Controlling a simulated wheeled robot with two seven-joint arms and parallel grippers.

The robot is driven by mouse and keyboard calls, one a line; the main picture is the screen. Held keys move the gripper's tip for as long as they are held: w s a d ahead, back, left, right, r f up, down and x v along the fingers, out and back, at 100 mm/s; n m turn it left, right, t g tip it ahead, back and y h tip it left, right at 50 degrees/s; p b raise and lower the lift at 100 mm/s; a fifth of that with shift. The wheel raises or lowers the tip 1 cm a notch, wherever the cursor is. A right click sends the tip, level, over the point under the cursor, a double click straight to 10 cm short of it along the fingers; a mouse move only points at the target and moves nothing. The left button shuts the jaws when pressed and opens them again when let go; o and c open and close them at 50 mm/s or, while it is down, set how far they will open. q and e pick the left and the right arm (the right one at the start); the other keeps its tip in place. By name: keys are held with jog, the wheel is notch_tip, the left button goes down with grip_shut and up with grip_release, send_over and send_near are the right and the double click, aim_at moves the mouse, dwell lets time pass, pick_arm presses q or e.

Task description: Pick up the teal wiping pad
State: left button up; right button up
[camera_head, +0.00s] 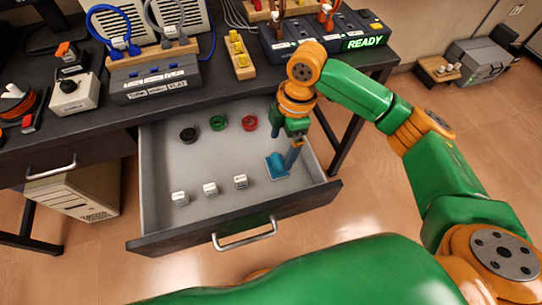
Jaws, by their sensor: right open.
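The teal wiping pad (275,168) lies on the floor of the open drawer, near its right wall. My right gripper (285,153) reaches down into the drawer, directly over the pad, with its fingers open. The fingers overlap the pad's upper right part in the picture. I cannot tell whether they touch it or straddle it. My left gripper is out of view.
The drawer (155,222) also holds black (188,135), green (218,122) and red (250,122) rings and several small white blocks (210,189). Its right wall stands close to my gripper. The dark desk (200,98) above carries devices, cables and a READY display (362,42).

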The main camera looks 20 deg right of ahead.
aim_at(277, 160)
jog(key=shift+w+f+b, duration=0.1)
jog(key=shift+f+b, duration=0.25)
jog(key=shift+f, duration=0.5)
jog(key=f, duration=0.4)
jog(key=a+f, duration=0.1)
jog(key=f, duration=0.1)
jog(key=shift+w+f+b, duration=0.15)
jog(key=shift+f+b, duration=0.1)
jog(key=shift+b, duration=0.05)
jog(key=c, duration=1.2)
jog(key=shift+r, duration=1.45)
jog(key=shift+c, duration=0.2)
pick_arm(q)
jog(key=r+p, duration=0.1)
jog(key=p, duration=0.2)
pick_arm(e)
jog(key=s+a+r, duration=0.2)
jog(key=s+r, duration=0.1)
jog(key=s, duration=0.1)
jog(key=s+a+r, duration=0.2)
jog(key=s+r, duration=0.1)
jog(key=s, duration=0.1)
jog(key=s+a+r, duration=0.2)
jog(key=s+r, duration=0.2)
jog(key=shift+s+a+r, duration=0.1)
jog(key=shift+s+a, duration=0.05)
jog(key=shift+a, duration=0.25)
